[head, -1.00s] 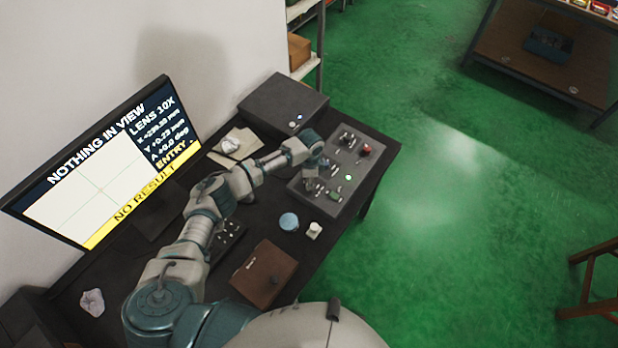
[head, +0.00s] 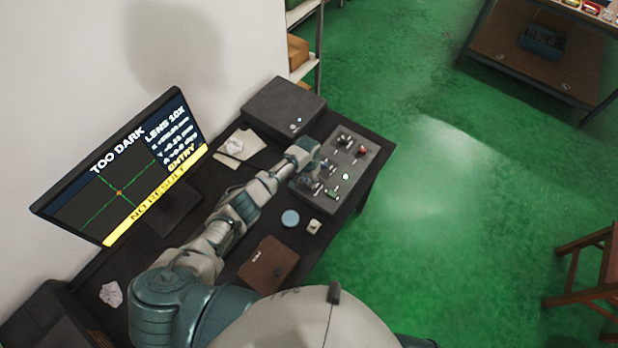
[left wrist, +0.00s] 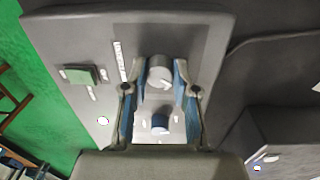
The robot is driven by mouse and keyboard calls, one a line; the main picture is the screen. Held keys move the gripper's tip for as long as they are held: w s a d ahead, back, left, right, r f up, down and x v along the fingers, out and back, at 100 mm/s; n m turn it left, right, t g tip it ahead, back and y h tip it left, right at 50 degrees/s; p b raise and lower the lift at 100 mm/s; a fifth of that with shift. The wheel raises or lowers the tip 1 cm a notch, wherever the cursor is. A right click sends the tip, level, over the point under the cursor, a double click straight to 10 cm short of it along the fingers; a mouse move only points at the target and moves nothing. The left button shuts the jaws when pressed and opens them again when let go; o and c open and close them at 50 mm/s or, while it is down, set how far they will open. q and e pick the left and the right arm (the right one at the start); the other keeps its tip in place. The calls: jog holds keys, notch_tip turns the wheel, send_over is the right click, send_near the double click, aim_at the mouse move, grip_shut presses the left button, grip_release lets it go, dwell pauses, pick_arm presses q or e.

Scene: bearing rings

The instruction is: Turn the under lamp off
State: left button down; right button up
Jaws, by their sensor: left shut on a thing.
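The grey control panel (head: 352,175) lies on the dark desk and carries several knobs and switches. My left gripper (head: 312,180) is over its near left part. In the left wrist view the left gripper (left wrist: 159,78) has its blue-padded fingers shut on a grey round knob (left wrist: 159,68) with a white pointer mark. A second, darker knob (left wrist: 160,122) sits between the fingers' bases, apart from them. The lettering beside the knobs is too small to read. The monitor (head: 125,185) reads "TOO DARK" and "NO RESULT", with a dark picture. My right gripper is out of view.
A blue round lid (head: 290,218), a small white piece (head: 314,226) and a brown notebook (head: 268,264) lie in front.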

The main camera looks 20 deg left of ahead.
aim_at(309, 180)
pick_arm(q)
jog(key=n+p, duration=0.1)
jog(key=n, duration=0.1)
jog(key=n+p, duration=0.1)
jog(key=n, duration=0.1)
jog(key=shift+w+d+r, duration=0.1)
jog(key=shift+w+r, duration=0.05)
jog(key=shift+r, duration=0.05)
jog(key=shift+w+n+p, duration=0.15)
jog(key=shift+n+p, duration=0.55)
jog(key=shift+n, duration=0.8)
jog(key=shift+t, duration=0.3)
jog(key=c, duration=1.2)
grip_release()
jog(key=o, duration=0.3)
jog(key=shift+f, duration=0.2)
jog(key=shift+r, duration=0.1)
notch_tip(309, 180, up, 12)
jog(key=shift+a, duration=0.3)
